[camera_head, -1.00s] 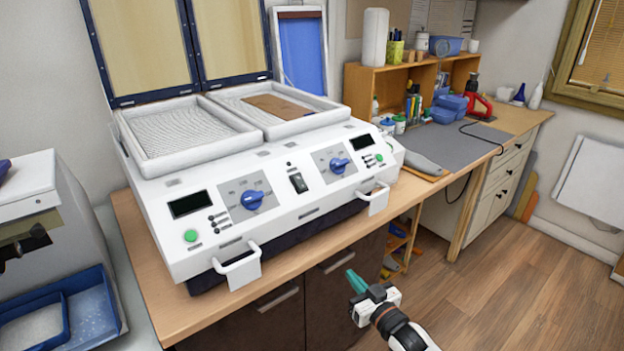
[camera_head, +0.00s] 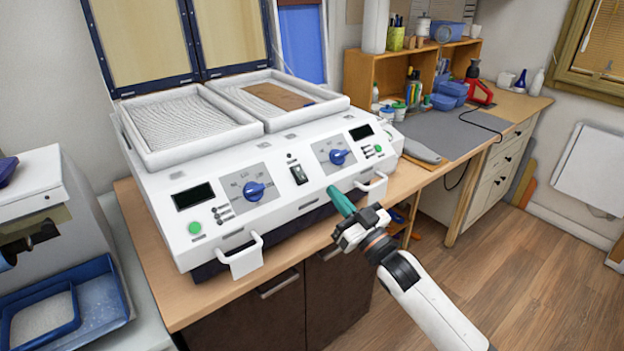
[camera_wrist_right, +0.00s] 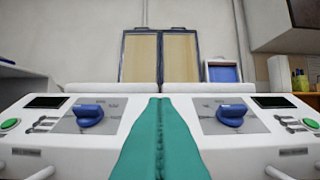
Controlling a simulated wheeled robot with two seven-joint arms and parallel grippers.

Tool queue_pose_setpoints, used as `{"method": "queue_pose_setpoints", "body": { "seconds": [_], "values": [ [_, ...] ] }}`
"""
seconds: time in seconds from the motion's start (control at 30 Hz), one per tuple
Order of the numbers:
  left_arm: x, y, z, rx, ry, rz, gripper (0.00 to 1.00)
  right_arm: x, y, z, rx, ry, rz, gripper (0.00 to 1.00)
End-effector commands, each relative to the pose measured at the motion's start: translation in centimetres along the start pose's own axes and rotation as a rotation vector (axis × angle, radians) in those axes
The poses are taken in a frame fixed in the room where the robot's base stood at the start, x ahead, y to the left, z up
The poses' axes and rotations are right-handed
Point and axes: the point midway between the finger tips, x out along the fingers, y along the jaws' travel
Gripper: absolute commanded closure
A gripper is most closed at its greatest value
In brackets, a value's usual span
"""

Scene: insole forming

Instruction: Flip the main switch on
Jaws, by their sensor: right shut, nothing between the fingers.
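The white forming machine (camera_head: 285,222) stands on the wooden bench. Its main switch (camera_head: 299,174) is a small black rocker in the middle of the sloping front panel, between two blue knobs (camera_head: 254,191). My right gripper (camera_head: 333,190) has teal fingers that are shut and empty. It is in front of the panel, to the right of and below the switch in the head view. In the right wrist view the shut fingers (camera_wrist_right: 162,140) point at the panel between the knobs and cover the place of the switch. I cannot tell whether they touch the panel. My left gripper is not in view.
White handles (camera_head: 243,258) stick out at the panel's lower edge, one near my right gripper. Two raised dark-framed lids (camera_head: 225,78) stand behind the two trays. A grey machine with blue trays (camera_head: 75,310) is at the left. Open floor lies to the right.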

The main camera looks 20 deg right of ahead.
Motion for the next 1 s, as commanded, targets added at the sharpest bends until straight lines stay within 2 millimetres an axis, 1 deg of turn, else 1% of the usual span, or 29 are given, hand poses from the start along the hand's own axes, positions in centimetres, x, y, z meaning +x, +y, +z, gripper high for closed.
{"method": "queue_pose_setpoints", "body": {
  "seconds": [0.03,0.3,0.33,0.4,0.6,0.77,1.0],
  "values": [
    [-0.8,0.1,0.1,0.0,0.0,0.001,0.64,1.4,0.0,0.5,0.0,-0.003,0.0,1.0],
    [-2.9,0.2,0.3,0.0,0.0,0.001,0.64,7.3,0.0,0.5,0.0,-0.002,0.0,1.0],
    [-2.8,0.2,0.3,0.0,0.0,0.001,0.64,7.2,0.0,-0.5,0.002,0.005,-0.002,1.0],
    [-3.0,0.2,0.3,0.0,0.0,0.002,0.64,7.3,0.0,-1.6,0.002,0.005,-0.002,1.0],
    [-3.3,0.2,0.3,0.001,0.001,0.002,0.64,7.7,0.0,-3.4,0.0,0.002,-0.001,1.0],
    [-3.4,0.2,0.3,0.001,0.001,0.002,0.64,7.7,0.0,-3.9,0.0,0.001,0.0,1.0],
    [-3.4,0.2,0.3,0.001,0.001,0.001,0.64,7.7,0.0,-3.9,-0.001,0.001,0.0,1.0]
  ]
}}
